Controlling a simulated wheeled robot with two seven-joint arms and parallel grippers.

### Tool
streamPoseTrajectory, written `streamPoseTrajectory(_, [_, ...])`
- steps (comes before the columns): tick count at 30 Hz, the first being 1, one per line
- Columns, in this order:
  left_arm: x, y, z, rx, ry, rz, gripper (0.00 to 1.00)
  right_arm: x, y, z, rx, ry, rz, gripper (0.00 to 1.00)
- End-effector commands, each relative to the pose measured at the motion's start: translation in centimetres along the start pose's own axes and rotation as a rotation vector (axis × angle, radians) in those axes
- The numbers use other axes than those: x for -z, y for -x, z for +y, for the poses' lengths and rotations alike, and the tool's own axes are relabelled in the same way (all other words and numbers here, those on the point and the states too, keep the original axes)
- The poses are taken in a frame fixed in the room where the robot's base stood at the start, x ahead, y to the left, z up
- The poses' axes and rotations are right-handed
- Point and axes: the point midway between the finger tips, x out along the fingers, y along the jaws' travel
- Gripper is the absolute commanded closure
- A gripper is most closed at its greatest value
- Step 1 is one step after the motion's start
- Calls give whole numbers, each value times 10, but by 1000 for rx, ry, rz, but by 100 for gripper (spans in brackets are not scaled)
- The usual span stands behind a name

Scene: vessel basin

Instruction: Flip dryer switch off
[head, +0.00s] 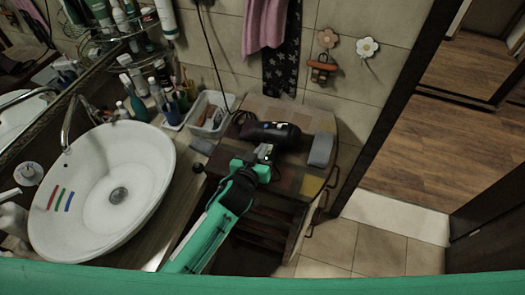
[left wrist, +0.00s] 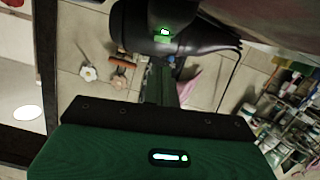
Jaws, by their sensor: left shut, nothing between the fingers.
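The black hair dryer (head: 285,136) lies on the patchwork-topped cabinet (head: 305,172), below the tiled wall. A small pale mark shows on its upper side; I cannot tell how the switch is set. My left gripper (head: 264,151) is shut and empty, with its tips close against the near side of the dryer. In the left wrist view the dryer (left wrist: 205,34) is at the top, with a small green light (left wrist: 165,32) on its dark body just beyond the finger. I cannot tell whether the tips touch it. My right gripper is not in view.
A white basin (head: 93,215) is at the left with bottles behind it. A plastic bin (head: 208,116) stands left of the dryer, and a grey block (head: 321,150) lies to its right. Pink cloth (head: 264,25) hangs above. A doorway opens at the right.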

Motion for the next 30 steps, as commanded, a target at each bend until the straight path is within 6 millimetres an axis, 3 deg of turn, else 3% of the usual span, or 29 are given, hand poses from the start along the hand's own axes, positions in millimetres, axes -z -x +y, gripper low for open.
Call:
streamPoseTrajectory(7, [-18,-5,0,0,2,2,100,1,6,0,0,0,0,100])
streamPoseTrajectory(20, [-22,-5,0,0,1,4,100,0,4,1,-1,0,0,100])
streamPoseTrajectory(30, [-36,-8,0,-2,4,73,100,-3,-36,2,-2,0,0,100])
